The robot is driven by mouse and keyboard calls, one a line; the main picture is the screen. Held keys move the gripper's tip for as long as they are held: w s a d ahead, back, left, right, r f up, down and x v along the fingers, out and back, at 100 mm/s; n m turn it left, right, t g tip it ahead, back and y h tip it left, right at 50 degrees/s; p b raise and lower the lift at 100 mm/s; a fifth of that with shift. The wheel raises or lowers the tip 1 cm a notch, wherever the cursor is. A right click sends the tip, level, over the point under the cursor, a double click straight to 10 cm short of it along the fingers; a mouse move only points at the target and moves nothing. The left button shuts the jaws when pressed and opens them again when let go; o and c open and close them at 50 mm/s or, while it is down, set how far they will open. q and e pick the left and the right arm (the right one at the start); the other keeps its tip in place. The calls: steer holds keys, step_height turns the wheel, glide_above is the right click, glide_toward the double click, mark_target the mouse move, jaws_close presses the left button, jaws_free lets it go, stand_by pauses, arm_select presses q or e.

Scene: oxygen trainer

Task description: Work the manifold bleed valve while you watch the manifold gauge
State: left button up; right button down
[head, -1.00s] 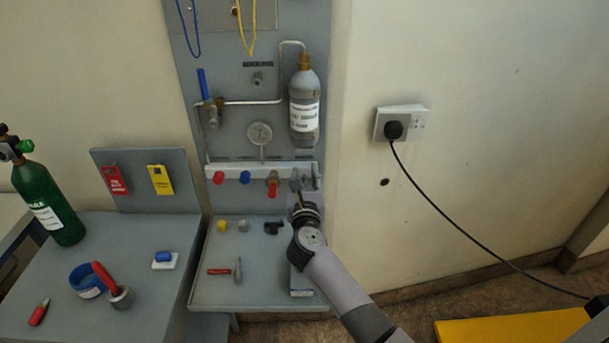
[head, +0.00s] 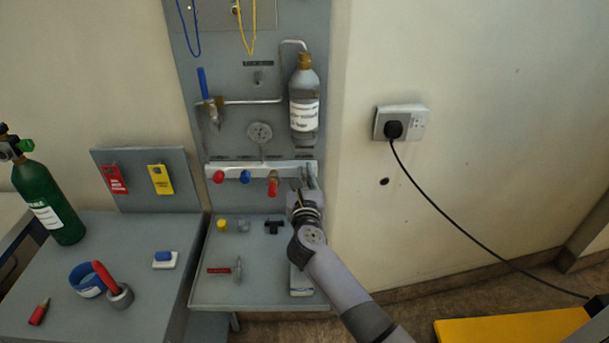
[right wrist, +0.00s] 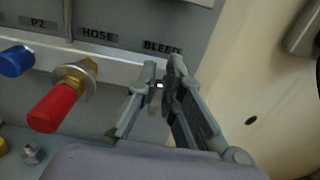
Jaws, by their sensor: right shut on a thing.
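The manifold (head: 225,169) is a pale horizontal bar on the grey panel. The round manifold gauge (head: 259,133) stands above it; its needle is too small to read. My right gripper (head: 304,187) is at the bar's right end. In the right wrist view its fingers (right wrist: 162,82) are close together just below the BLEED label (right wrist: 162,47). They are shut on a small part there, which I take to be the bleed valve; the fingers hide most of it. My left gripper is not in view.
A red-handled valve with a brass body (head: 272,185) sits just left of my gripper. Blue (head: 245,177) and red (head: 218,177) knobs are further left. A grey cylinder (head: 304,110) hangs above. A shelf (head: 258,292) with small parts is below.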

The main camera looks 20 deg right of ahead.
steer(key=p, duration=0.1)
steer(key=n+p, duration=0.1)
steer(key=n, duration=0.1)
steer(key=shift+a+r+p, duration=0.25)
steer(key=shift+p, duration=0.15)
steer(key=n, duration=0.1)
steer(key=n+p, duration=0.1)
steer(key=shift+a+f+n, duration=0.15)
steer(key=shift+f+n, duration=0.2)
steer(key=shift+n, duration=0.05)
steer(key=c, duration=1.7)
jaws_free()
